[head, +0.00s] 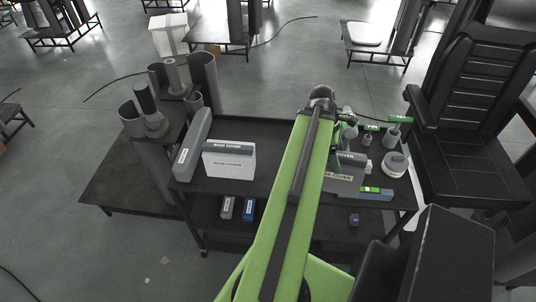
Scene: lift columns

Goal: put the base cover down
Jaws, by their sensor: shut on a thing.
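A grey box with a label ending in "COVER" (345,178) is at the right of the dark cart top, partly hidden behind my green arm. I take it to be the base cover. My gripper (337,146) is over it, mostly hidden behind the arm, and is shut on it. I cannot tell whether its underside touches the cart top. A second box, white with a grey top and marked "BASE COVER" (228,162), stands upright left of my arm, apart from the gripper.
A long grey labelled box (192,145) stands at the cart's left end. A black chair (475,120) is beside the cart. Bare cart top (270,135) shows left of my arm.

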